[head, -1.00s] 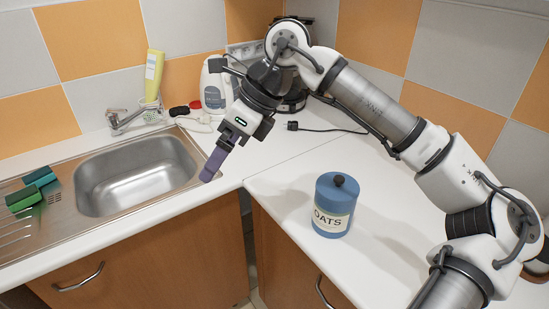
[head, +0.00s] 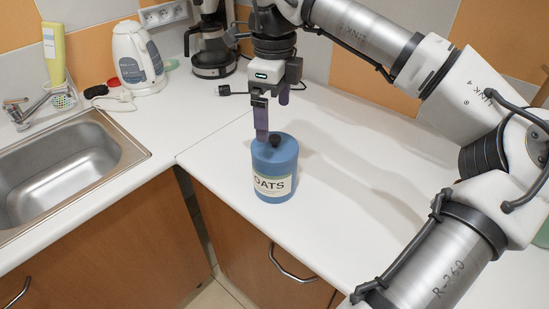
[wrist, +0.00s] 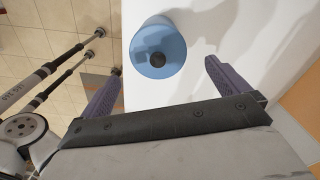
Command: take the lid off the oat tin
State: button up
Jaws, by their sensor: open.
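The oat tin (head: 274,172) is a blue cylinder with an OATS label, upright on the white worktop. Its blue lid (head: 273,147) with a dark round knob (head: 275,139) is on top. In the wrist view the lid (wrist: 150,45) and knob (wrist: 157,60) show from above, ahead of the fingers. My gripper (head: 272,115) points down above and slightly behind the tin in the head view. In the wrist view its purple fingers (wrist: 163,80) are wide apart, with nothing between them. The knob lies beyond the fingertips, roughly midway between them.
A sink (head: 60,170) is at the left. A white kettle (head: 137,58), a coffee maker (head: 211,45) and a yellow bottle (head: 54,52) stand at the back. The worktop (head: 350,150) right of the tin is clear. Its front edge runs close to the tin.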

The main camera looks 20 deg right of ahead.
aim_at(275, 137)
jog(key=f+b, duration=0.1)
jog(key=f, duration=0.1)
jog(key=f+b, duration=0.3)
jog(key=f, duration=0.1)
jog(key=shift+s+f, duration=0.25)
jog(key=shift+f, duration=0.1)
jog(key=shift+r, duration=0.1)
jog(key=c, duration=0.8)
